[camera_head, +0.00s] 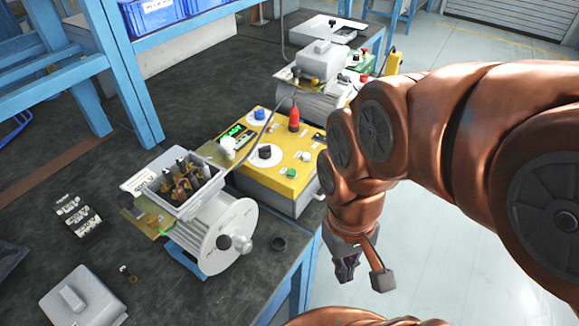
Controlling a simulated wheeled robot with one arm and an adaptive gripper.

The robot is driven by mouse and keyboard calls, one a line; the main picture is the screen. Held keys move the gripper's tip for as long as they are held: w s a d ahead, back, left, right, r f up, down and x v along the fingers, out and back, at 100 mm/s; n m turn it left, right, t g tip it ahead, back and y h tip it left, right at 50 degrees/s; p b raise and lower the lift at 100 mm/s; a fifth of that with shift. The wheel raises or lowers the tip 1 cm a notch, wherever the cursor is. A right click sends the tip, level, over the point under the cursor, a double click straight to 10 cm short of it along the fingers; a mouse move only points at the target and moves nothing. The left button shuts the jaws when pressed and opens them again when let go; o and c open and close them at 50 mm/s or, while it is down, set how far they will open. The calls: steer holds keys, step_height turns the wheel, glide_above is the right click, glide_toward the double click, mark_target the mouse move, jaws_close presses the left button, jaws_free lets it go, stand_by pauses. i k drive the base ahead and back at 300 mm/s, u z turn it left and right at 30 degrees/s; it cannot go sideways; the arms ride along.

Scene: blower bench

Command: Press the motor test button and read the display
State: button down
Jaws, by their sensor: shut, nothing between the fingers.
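A yellow test box (270,185) stands on the dark bench in the middle of the view. Its top carries a small display (236,130) with lit green characters, too small to read. A green button (291,172), a white button (306,156), a dark knob (265,151) and a red part (293,118) also show on top. Which button is the motor test one I cannot tell. A grey motor (222,236) with an open, wired terminal box stands in front of it. My gripper (347,268) is shut and empty, pointing down past the bench's right edge, apart from the box.
A grey cover (82,299) and small terminal parts (77,213) lie on the bench at left. A second motor unit (320,70) stands behind the box. Blue shelving (130,75) borders the left; floor is open at right.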

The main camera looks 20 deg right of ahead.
mark_target(291, 172)
steer(key=u, duration=2.4)
steer(key=k, duration=0.8)
steer(key=z, duration=0.05)
